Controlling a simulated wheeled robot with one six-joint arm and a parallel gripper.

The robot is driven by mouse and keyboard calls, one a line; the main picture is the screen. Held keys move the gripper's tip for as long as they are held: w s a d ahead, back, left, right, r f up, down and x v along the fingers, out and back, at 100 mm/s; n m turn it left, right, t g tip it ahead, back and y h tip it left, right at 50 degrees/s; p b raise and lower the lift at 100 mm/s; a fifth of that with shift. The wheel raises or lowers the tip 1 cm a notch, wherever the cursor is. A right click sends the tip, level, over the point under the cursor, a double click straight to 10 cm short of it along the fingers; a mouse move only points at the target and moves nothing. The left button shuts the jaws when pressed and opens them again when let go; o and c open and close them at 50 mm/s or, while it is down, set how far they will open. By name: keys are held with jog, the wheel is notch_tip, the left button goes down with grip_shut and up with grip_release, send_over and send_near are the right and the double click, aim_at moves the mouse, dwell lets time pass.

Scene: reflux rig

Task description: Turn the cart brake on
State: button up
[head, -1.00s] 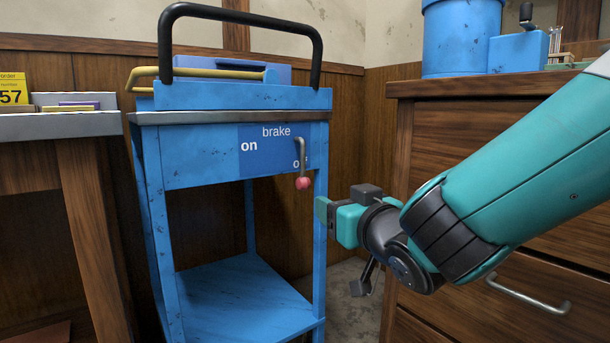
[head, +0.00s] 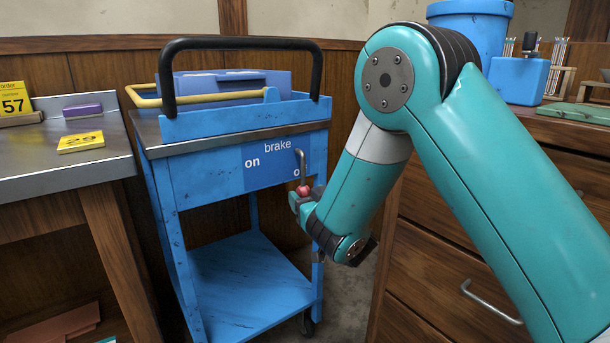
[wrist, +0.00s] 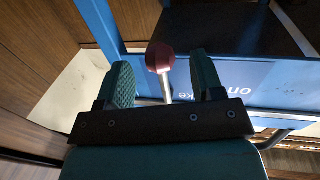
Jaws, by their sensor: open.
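The blue cart (head: 210,163) stands in the middle of the head view. Its front panel carries a brake label (head: 268,160) with "on" at the left and a partly covered word at the right. The brake lever (head: 301,165) is a grey rod ending in a red knob (head: 303,191); it hangs down at the right, the off side. My gripper (head: 303,203) is at the knob. In the wrist view the red knob (wrist: 160,57) lies between my two open fingers (wrist: 163,84), with a gap on each side. No grip on it shows.
A grey-topped workbench (head: 70,150) stands close at the cart's left. A wooden drawer cabinet (head: 440,240) stands at the right, behind my arm. The cart's black push handle (head: 240,43) rises above its top.

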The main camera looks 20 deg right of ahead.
jog(key=shift+w+r+p, duration=0.25)
jog(key=shift+w+p, duration=0.5)
jog(key=shift+w+a+f+p, duration=0.1)
jog(key=shift+w+f+p, duration=0.2)
jog(key=shift+w, duration=0.1)
jog(key=shift+c, duration=0.4)
grip_shut()
